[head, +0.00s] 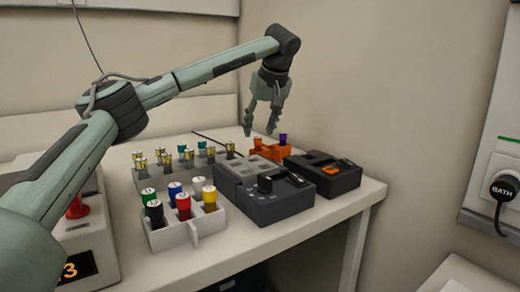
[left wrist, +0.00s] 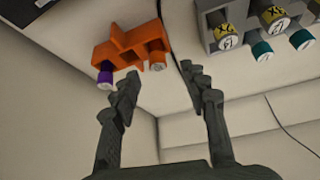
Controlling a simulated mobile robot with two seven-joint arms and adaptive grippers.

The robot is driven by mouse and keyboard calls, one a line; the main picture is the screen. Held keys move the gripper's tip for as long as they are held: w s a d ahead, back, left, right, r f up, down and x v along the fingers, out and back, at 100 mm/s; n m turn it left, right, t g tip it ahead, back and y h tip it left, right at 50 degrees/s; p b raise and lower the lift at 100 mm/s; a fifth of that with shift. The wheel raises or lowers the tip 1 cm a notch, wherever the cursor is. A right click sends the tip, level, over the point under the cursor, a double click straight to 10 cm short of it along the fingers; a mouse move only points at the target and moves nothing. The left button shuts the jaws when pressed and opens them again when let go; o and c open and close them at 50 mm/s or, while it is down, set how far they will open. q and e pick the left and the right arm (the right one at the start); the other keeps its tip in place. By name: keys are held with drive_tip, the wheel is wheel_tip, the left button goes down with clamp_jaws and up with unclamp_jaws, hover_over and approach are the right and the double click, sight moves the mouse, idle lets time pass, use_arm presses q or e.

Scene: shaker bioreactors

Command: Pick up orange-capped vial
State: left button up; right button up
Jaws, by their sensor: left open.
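The orange-capped vial (left wrist: 157,58) appears to sit in an orange rack (left wrist: 122,44), its pale top showing in the left wrist view. Its cap blends with the rack. In the head view the rack (head: 270,153) stands at the table's back, and I cannot clearly pick out the vial there. A purple-capped vial (left wrist: 105,75) is in the same rack, and it also shows in the head view (head: 283,139). My left gripper (head: 260,131) is open and empty, pointing down just above the rack's left part. Its fingers (left wrist: 162,85) show apart in the left wrist view. My right gripper is not in view.
A grey rack (head: 205,158) of vials with yellow labels stands left. A white rack (head: 160,237) of colored-capped vials is in front. A dark grey device (head: 280,203) and a black device (head: 340,180) stand close to the orange rack. Walls rise behind the table.

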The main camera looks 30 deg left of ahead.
sight(258, 138)
use_arm(q)
drive_tip(key=x, duration=0.4)
drive_tip(key=shift+f, duration=0.3)
drive_tip(key=shift+d, duration=0.1)
drive_tip(key=c, duration=0.9)
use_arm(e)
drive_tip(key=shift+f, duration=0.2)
use_arm(q)
drive_tip(key=shift+r, duration=0.1)
drive_tip(key=shift+r, duration=0.6)
wheel_tip(258, 138, up, 3)
drive_tip(key=shift+w+f, duration=0.1)
drive_tip(key=shift+f, duration=0.05)
drive_tip(key=s+a+r, duration=0.6)
drive_tip(key=s+r, duration=0.1)
drive_tip(key=s, duration=0.2)
drive_tip(key=shift+s+a, duration=0.35)
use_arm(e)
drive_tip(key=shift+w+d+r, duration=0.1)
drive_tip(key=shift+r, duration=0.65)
